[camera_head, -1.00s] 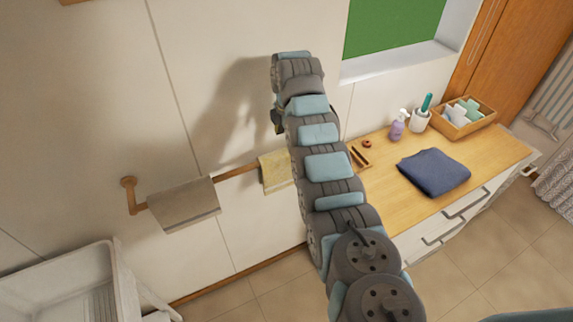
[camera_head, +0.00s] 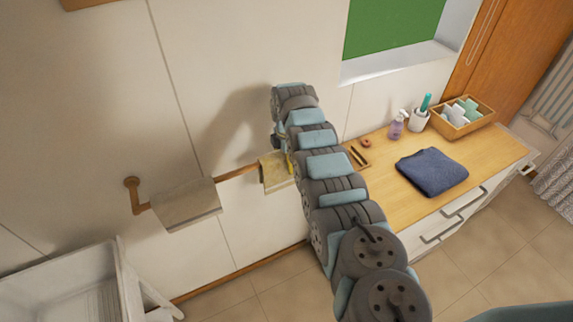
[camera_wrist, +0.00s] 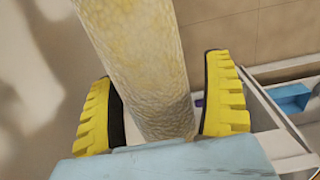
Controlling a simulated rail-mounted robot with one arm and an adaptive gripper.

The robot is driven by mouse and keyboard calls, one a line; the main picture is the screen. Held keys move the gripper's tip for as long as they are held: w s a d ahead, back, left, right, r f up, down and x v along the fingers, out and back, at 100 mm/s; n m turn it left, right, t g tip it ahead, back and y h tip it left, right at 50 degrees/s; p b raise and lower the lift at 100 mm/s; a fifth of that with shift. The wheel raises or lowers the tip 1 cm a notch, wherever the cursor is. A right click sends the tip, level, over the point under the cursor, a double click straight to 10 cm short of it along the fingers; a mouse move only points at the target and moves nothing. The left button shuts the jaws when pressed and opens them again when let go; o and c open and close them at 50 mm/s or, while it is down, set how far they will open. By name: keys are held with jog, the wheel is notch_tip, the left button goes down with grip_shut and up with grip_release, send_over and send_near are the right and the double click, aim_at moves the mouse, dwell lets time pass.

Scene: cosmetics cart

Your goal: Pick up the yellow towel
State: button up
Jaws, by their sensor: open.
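The yellow towel (camera_head: 274,173) hangs over a wooden wall rail (camera_head: 238,172) in the head view, partly hidden behind my arm. In the wrist view the towel (camera_wrist: 143,62) runs from the top edge down between the two yellow fingers of my gripper (camera_wrist: 162,98). The fingers stand apart, one on each side of the towel. A gap shows on the right side; the left finger is close to the towel's edge, and I cannot tell if it touches. In the head view my gripper is mostly hidden by my arm.
A beige towel (camera_head: 187,204) hangs on the same rail to the left. A wooden-topped cabinet (camera_head: 485,160) at right holds a folded blue towel (camera_head: 432,171), a purple bottle (camera_head: 396,126) and a wooden tray (camera_head: 463,118). A white basin (camera_head: 60,285) stands at lower left.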

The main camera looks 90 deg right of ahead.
jog(key=shift+f, duration=0.15)
jog(key=c, duration=1.4)
jog(key=shift+o, duration=0.2)
notch_tip(320, 180, up, 18)
jog(key=b, duration=0.2)
